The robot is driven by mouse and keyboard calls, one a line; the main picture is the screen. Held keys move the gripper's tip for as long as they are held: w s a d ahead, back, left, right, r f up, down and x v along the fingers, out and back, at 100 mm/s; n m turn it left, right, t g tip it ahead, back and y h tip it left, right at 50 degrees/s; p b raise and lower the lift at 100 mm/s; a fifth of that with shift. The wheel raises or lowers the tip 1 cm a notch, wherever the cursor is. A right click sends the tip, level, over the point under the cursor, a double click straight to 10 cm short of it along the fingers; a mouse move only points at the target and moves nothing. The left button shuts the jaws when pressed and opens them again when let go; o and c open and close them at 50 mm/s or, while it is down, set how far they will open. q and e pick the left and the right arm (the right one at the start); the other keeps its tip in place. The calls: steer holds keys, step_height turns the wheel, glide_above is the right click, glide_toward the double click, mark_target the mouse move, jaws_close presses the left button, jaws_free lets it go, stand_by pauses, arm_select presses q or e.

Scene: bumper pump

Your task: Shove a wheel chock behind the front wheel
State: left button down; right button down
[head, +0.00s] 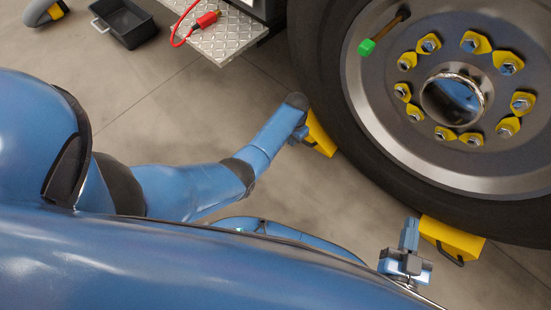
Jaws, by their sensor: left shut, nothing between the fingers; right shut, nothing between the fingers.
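The front wheel (385,140) has a large black tyre and a grey rim with yellow nut pointers. It fills the right side of the head view. One yellow chock (320,135) lies on the floor against the tyre's left side. My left gripper (301,133) is shut and empty, right at this chock's near side; its fingers are mostly hidden by my arm. A second yellow chock (452,239) with a dark handle sits against the tyre's lower edge. My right gripper (408,240) is shut and empty, just left of that chock. Contact is unclear at both.
A metal tread-plate step (222,42) with a red hose and coupling (205,22) hangs above the floor at top. A black tray (124,24) lies at the upper left, near a grey and yellow object (47,10). The tiled floor between is clear.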

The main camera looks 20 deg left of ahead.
step_height(320, 180, up, 4)
steer(key=p, duration=0.3)
stand_by(0.3)
steer(key=shift+f, duration=0.1)
stand_by(0.5)
